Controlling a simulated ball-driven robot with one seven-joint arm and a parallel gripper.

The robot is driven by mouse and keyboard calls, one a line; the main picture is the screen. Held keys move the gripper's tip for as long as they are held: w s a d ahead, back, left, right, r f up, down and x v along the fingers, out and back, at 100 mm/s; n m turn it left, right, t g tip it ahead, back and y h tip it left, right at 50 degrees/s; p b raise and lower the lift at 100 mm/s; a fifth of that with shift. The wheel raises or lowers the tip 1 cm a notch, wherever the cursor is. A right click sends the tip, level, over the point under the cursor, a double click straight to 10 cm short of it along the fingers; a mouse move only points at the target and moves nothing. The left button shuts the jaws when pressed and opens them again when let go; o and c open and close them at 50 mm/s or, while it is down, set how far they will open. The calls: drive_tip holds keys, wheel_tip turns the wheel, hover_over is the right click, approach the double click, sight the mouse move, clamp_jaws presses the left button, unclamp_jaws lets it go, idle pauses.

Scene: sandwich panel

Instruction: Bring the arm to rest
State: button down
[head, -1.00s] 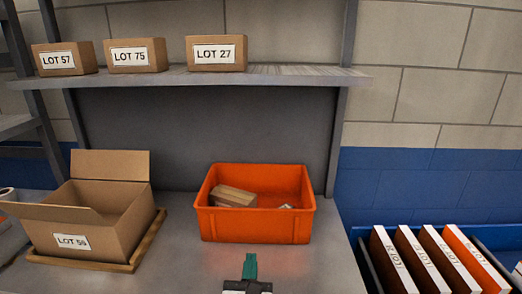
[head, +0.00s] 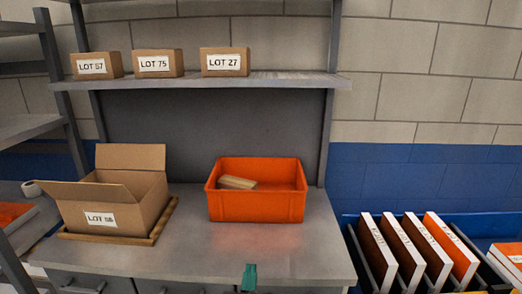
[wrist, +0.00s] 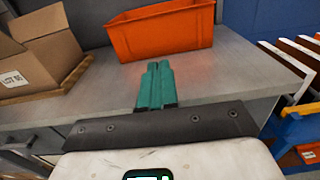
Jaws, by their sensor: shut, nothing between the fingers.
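My gripper (head: 249,277) shows at the bottom of the head view, its green fingers in front of the bench. In the wrist view the two green fingers (wrist: 160,80) lie side by side, shut, with nothing held. They point toward the grey bench (head: 310,245) and the orange bin (head: 257,207) on it. The bin stands apart from the fingers. It holds a wooden-looking block (head: 237,182); the rest of its floor is partly hidden by the front wall.
An open cardboard box (head: 135,215) sits on a wooden tray (head: 172,215) at the bench's left. Three labelled boxes, including LOT 27 (head: 225,62), stand on the shelf (head: 290,80). A blue cart (head: 345,221) with several upright panels (head: 410,245) is at right. The front of the bench is clear.

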drive_tip(key=s+d+f+m+g+h, duration=0.25)
drive_tip(key=s+d+f+m, duration=0.2)
drive_tip(key=d+m, duration=0.35)
drive_tip(key=s+d+f+m+g+h, duration=0.1)
drive_tip(key=s+d+f+m+g, duration=0.4)
drive_tip(key=d, duration=0.4)
drive_tip(key=s+d+f+m+g+h, duration=0.1)
drive_tip(key=s+d+f+m+g, duration=0.2)
drive_tip(key=d+m, duration=0.55)
drive_tip(key=s+d+f+m+g+y, duration=0.1)
drive_tip(key=s+f+m+g, duration=0.1)
drive_tip(key=s+m, duration=0.2)
drive_tip(key=s+d+f+m+g+y, duration=0.2)
drive_tip(key=s+m, duration=0.3)
drive_tip(key=s, duration=0.6)
drive_tip(key=s+d+f+m+g+y, duration=0.1)
drive_tip(key=s+f+m+g+y, duration=0.1)
drive_tip(key=s+m, duration=0.3)
drive_tip(key=s+f, duration=0.1)
drive_tip(key=s, duration=0.2)
drive_tip(key=shift+s+d, duration=0.15)
drive_tip(key=shift+s, duration=0.05)
drive_tip(key=shift+g, duration=0.25)
